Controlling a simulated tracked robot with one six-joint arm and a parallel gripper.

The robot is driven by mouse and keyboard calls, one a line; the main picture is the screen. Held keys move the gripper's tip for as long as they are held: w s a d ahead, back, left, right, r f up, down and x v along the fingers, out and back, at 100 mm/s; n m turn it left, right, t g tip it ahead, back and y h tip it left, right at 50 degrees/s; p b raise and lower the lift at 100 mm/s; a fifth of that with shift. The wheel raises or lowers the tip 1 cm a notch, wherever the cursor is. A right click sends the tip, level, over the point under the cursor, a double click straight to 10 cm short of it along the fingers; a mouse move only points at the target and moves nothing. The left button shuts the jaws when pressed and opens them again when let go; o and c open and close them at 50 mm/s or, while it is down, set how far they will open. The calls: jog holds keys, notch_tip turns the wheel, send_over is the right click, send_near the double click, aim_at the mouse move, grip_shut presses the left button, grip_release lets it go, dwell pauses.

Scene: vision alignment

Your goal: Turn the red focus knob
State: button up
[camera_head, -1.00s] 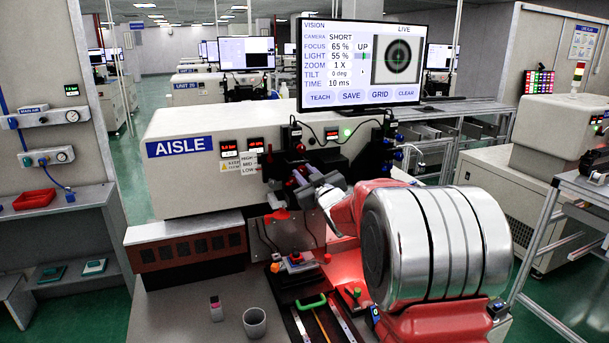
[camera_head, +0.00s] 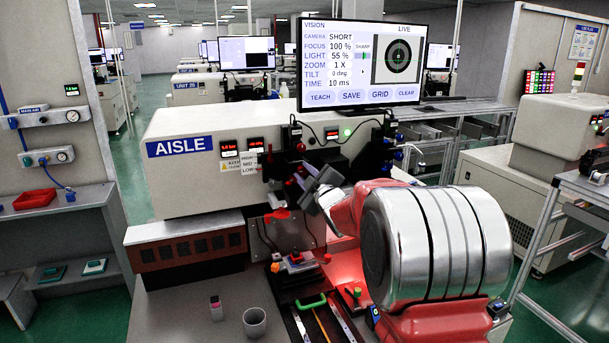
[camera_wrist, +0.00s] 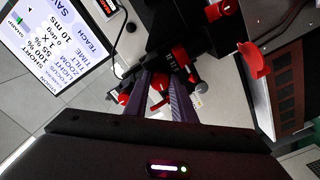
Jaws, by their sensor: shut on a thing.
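The red focus knob (camera_wrist: 159,84) shows between my two dark fingers in the wrist view. My gripper (camera_wrist: 160,78) is shut on it, and the fingers cover part of its sides. In the head view my gripper (camera_head: 310,179) reaches the front of the machine, tilted, and hides most of the knob. The monitor (camera_head: 362,65) reads FOCUS 100 % and SHARP, with a dark ringed target beside the readings. The monitor (camera_wrist: 50,50) also shows in the wrist view, turned on its side.
Other red knobs (camera_wrist: 213,12) and a red lever (camera_wrist: 254,60) sit close to my fingers. Below are a green handle (camera_head: 311,302), a grey cup (camera_head: 254,322) and a small pink-topped bottle (camera_head: 216,308). The bench's front left is mostly clear.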

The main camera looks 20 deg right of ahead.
jog(key=shift+a+f, duration=0.1)
jog(key=shift+a, duration=0.15)
jog(key=o, duration=1.1)
jog(key=shift+d, duration=0.1)
jog(key=shift+c, duration=0.2)
jog(key=s, duration=1.4)
jog(key=shift+w, duration=0.1)
